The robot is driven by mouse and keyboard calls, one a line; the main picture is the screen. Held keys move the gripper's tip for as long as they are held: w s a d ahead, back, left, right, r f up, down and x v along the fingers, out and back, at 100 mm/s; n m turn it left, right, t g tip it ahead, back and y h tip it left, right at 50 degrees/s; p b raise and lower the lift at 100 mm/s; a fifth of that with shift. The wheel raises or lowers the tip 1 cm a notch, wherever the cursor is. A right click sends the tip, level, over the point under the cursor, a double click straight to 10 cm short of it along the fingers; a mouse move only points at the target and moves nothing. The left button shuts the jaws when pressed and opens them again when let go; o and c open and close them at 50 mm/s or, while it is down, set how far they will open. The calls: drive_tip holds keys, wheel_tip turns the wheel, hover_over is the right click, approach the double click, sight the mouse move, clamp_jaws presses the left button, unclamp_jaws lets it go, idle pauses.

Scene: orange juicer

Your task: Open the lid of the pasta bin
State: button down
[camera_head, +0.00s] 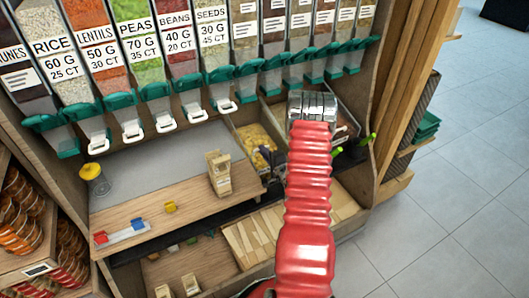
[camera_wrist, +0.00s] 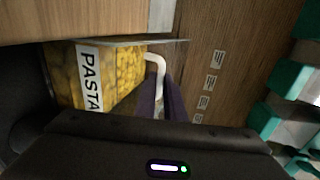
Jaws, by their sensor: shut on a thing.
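The pasta bin (camera_wrist: 62,75) holds yellow pasta and carries a white PASTA label (camera_wrist: 89,78) in the wrist view. It shows in the head view as a yellow-filled bin (camera_head: 256,137) beside my arm. A thin grey clear panel, seemingly the lid (camera_wrist: 120,42), runs along its top edge; how far it is tilted I cannot tell. A white bent handle (camera_wrist: 157,64) comes down between my dark purple fingers. My gripper (camera_wrist: 161,97) is shut on this handle. In the head view my red arm hides much of the area around it.
Food dispensers with green spouts (camera_head: 160,93) hang in a row above the bin. A wooden side panel (camera_head: 400,95) bounds the right.

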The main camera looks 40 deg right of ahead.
sight(256, 146)
drive_tip(key=shift+f, duration=0.1)
drive_tip(key=w, duration=0.2)
drive_tip(key=w+d+r, duration=0.1)
drive_tip(key=w, duration=0.1)
drive_tip(key=w+d+r, duration=0.1)
drive_tip(key=w, duration=0.1)
drive_tip(key=shift+w+d, duration=0.15)
drive_tip(key=shift+w, duration=0.25)
drive_tip(key=shift+f, duration=0.1)
drive_tip(key=c, duration=1.8)
unclamp_jaws()
drive_tip(key=shift+w, duration=0.1)
drive_tip(key=shift+c, duration=0.2)
drive_tip(key=v, duration=1.4)
drive_tip(key=shift+w, duration=0.1)
